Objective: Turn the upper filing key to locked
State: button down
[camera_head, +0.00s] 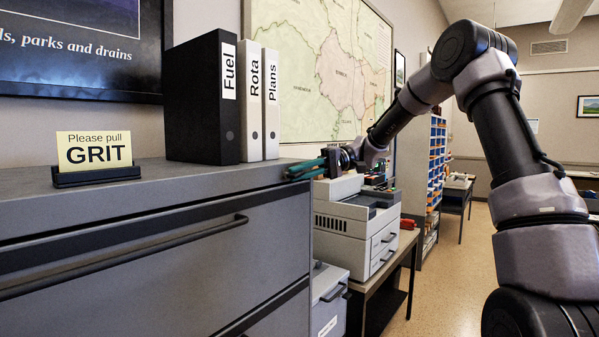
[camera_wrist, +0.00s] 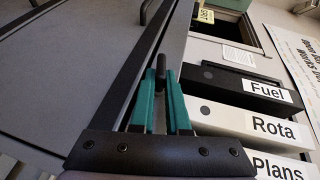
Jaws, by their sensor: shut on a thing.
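The upper filing key (camera_wrist: 161,67) shows in the wrist view as a small dark rounded piece between my gripper's fingertips, at the dark strip along the top of the cabinet front. Its lock and turned position are hidden. My gripper (camera_head: 305,169) has teal fingers and reaches in from the right to the upper right corner of the grey filing cabinet (camera_head: 250,275). In the wrist view my gripper (camera_wrist: 161,85) is closed on the key, its fingers meeting it from both sides. In the head view the key cannot be made out.
Binders marked Fuel (camera_head: 205,100), Rota (camera_head: 250,100) and Plans (camera_head: 271,105) stand on the cabinet. A GRIT sign (camera_head: 95,155) is at left. A long drawer handle (camera_head: 130,255) juts from the front. A printer (camera_head: 355,225) stands beyond the cabinet on a table.

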jog(key=shift+f+m+g+y, duration=0.2)
jog(key=shift+m+g+y, duration=0.3)
jog(key=shift+y, duration=0.5)
jog(key=c, duration=0.9)
grip_release()
jog(key=shift+d, duration=0.1)
jog(key=v, duration=1)
jog(key=shift+w+d, duration=0.25)
jog(key=shift+w, duration=0.05)
jog(key=shift+s+f, duration=0.1)
